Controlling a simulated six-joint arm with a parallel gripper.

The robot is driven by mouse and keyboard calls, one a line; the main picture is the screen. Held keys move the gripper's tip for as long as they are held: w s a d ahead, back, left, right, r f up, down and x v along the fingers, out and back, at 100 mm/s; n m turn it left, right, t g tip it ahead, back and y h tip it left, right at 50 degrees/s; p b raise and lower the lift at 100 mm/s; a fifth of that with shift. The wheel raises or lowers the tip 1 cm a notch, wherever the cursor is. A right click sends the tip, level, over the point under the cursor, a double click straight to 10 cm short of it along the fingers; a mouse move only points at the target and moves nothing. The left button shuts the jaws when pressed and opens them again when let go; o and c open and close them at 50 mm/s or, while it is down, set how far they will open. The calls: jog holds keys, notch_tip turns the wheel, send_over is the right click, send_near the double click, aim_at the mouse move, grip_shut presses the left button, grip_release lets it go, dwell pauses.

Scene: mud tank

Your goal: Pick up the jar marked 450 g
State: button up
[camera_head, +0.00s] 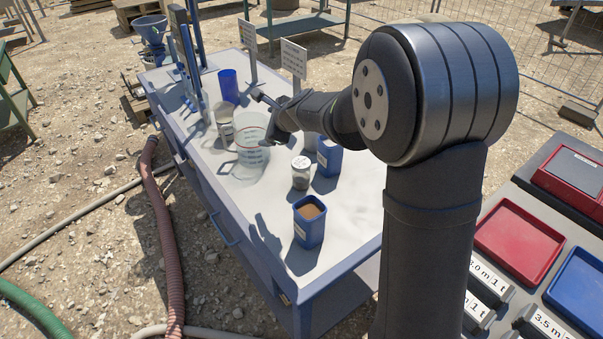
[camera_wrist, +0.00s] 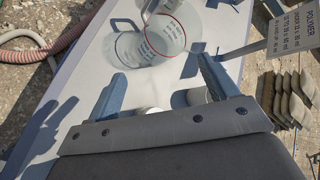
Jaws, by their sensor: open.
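A small jar with a white lid (camera_head: 301,173) stands upright on the blue-edged bench. Its marking is too small to read, so I cannot tell whether it is the 450 g one. A second pale container (camera_head: 223,124) stands behind and left of the clear measuring jug, and its marking is also unreadable. My gripper (camera_head: 263,117) is open and empty above the bench, by the jug. In the wrist view my gripper (camera_wrist: 160,70) has its fingers spread, with a whitish round top (camera_wrist: 148,112) partly hidden behind the gripper's palm.
The clear measuring jug (camera_head: 252,148) stands close to my gripper. A blue cup (camera_head: 229,86), a blue tub of brown material (camera_head: 309,222) and another blue tub (camera_head: 329,157) share the bench. A sign (camera_head: 293,59) stands at the back edge. The near left bench top is clear.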

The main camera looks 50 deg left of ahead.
jog(key=w+a+m+t+y, duration=0.1)
jog(key=w+m, duration=0.1)
jog(key=m, duration=0.2)
jog(key=m+t+h, duration=0.4)
jog(key=m, duration=0.8)
send_over(301, 165)
jog(key=f, duration=0.8)
jog(key=shift+w+a+f, duration=0.2)
jog(key=shift+f, duration=0.05)
jog(key=shift+d+f, duration=0.1)
jog(key=shift+f, duration=2.15)
jog(key=shift+f, duration=0.1)
jog(key=shift+f, duration=1.25)
jog(key=shift+x, duration=1.5)
